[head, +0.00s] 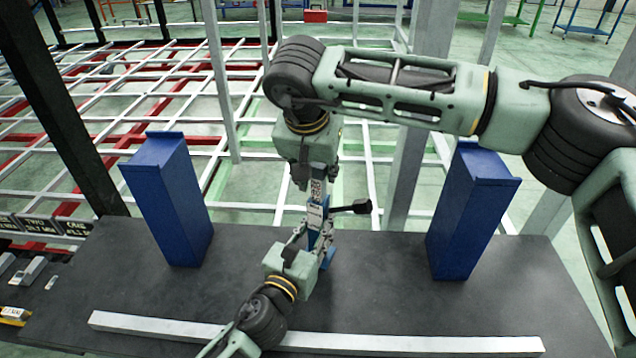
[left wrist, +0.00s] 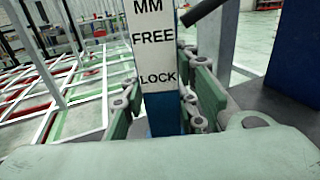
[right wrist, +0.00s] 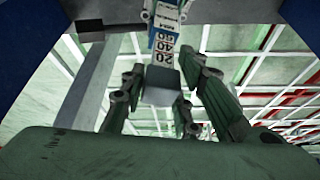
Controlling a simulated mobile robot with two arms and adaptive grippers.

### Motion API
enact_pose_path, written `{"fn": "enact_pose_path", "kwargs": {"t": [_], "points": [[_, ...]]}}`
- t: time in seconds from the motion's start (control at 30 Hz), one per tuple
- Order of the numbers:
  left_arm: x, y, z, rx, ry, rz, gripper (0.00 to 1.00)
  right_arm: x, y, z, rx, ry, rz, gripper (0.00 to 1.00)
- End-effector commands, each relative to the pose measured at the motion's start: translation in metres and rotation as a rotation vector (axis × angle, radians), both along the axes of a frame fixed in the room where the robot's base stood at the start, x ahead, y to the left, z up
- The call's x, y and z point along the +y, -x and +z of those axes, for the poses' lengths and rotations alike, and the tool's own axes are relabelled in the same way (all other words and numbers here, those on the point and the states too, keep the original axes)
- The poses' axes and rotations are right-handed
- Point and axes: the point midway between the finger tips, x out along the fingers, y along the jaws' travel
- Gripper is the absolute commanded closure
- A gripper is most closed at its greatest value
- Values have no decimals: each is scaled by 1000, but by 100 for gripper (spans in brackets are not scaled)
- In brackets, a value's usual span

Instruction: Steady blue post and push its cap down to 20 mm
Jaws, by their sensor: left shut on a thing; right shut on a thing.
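The slim blue post (head: 326,250) stands between two wide blue posts, largely hidden behind my grippers. In the left wrist view the post (left wrist: 166,118) carries a white label (left wrist: 157,50) reading MM, FREE and LOCK. My left gripper (left wrist: 163,108) is shut around the post below this label. My right gripper (head: 318,190) comes down from above and is shut on the grey cap. In the right wrist view the grey cap (right wrist: 160,86) sits between the fingers, with a number scale (right wrist: 162,45) beside it showing 20 and higher marks. The exact cap height cannot be read.
A black-ended lever (head: 352,207) sticks out right of the post. Wide blue posts stand at left (head: 170,200) and right (head: 470,215) on the dark bench (head: 375,300). A pale bar (head: 420,343) lies along the front. The trailer frame is behind.

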Motion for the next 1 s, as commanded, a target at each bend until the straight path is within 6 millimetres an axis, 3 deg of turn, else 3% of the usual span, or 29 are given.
{"fn": "enact_pose_path", "kwargs": {"t": [1.0], "points": [[3,-1,0,2,2,6,100,-3,0,-29,4,8,-3,97]]}}
